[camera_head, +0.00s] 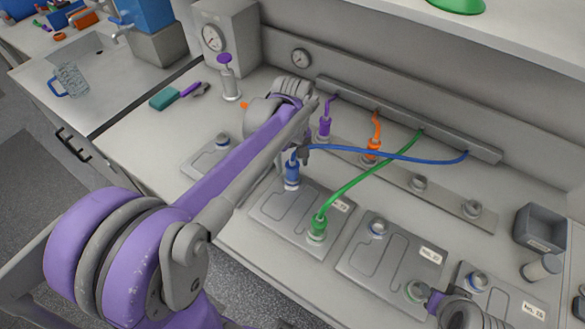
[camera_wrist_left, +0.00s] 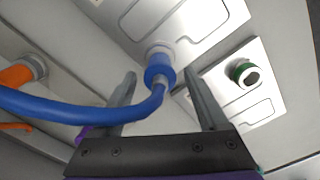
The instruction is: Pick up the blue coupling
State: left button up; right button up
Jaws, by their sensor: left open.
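The blue coupling (camera_head: 291,172) stands upright on a port of a grey battery plate, with a blue hose running from its top to the right. My left gripper (camera_head: 303,152) is at its upper end, reaching in from the left. In the left wrist view the blue coupling (camera_wrist_left: 158,72) shows between the two spread fingers, around their tip level. The left gripper (camera_wrist_left: 160,82) is open and does not visibly grip it. A purple and grey part of my right arm shows at the bottom right; its jaws are not clear.
A green coupling (camera_head: 317,226) with a green hose sits on the same plate. Orange (camera_head: 373,147) and purple (camera_head: 325,127) couplings stand on the strip behind. The blue hose (camera_head: 400,157) crosses the green one. A grey bin (camera_head: 540,228) is at the right.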

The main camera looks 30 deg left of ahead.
pick_arm(q)
jog(key=shift+f, duration=0.8)
grip_shut()
